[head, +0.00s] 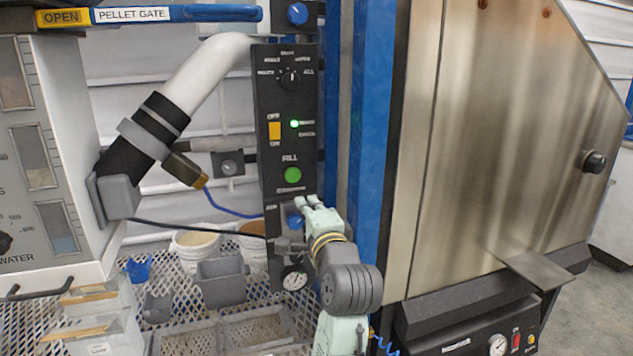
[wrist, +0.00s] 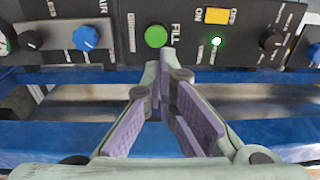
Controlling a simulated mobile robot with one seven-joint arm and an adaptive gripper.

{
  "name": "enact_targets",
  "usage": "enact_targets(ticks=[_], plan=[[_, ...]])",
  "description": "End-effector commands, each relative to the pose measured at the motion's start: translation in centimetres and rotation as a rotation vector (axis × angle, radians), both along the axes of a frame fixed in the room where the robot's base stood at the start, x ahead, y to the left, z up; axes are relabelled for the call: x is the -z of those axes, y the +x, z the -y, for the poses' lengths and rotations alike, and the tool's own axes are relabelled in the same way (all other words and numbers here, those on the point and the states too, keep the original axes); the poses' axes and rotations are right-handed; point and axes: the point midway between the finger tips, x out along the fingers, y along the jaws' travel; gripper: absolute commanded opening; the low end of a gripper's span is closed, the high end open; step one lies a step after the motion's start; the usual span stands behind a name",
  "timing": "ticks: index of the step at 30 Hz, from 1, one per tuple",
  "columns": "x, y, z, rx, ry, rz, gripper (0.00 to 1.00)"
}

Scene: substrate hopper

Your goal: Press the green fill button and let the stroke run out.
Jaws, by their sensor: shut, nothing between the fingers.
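The round green fill button (head: 293,175) sits on the black control panel (head: 268,130), under the word FILL. In the wrist view the button (wrist: 156,36) is just beyond my fingertips, slightly left of centre, and fully visible. My gripper (head: 305,202) is shut and empty, its tips just below the button in the head view. In the wrist view the gripper (wrist: 162,62) points at the panel, its tips beside the button's near edge. I see no contact with the button, but the exact gap is hard to judge.
A green lamp (head: 294,124) glows beside the orange switch (head: 274,131). A blue knob (head: 294,217) is partly behind my gripper. A pressure gauge (head: 295,279) is below. A blue post (head: 372,130) and steel hopper (head: 500,130) stand right. A hose (head: 205,75) runs left of the panel.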

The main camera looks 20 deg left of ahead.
Motion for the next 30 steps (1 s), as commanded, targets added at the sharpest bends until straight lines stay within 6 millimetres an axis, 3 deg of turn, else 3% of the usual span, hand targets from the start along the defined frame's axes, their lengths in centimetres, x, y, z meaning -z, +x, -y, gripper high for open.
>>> enact_targets(ticks=[14, 20, 30], plan=[[0.1, 0.6, -0.1, 0.001, 0.007, -0.014, 0.00], [-0.1, 3.2, -1.7, -0.001, 0.006, -0.015, 0.00], [-0.4, 9.3, -5.4, -0.001, 0.006, -0.015, 0.00]])
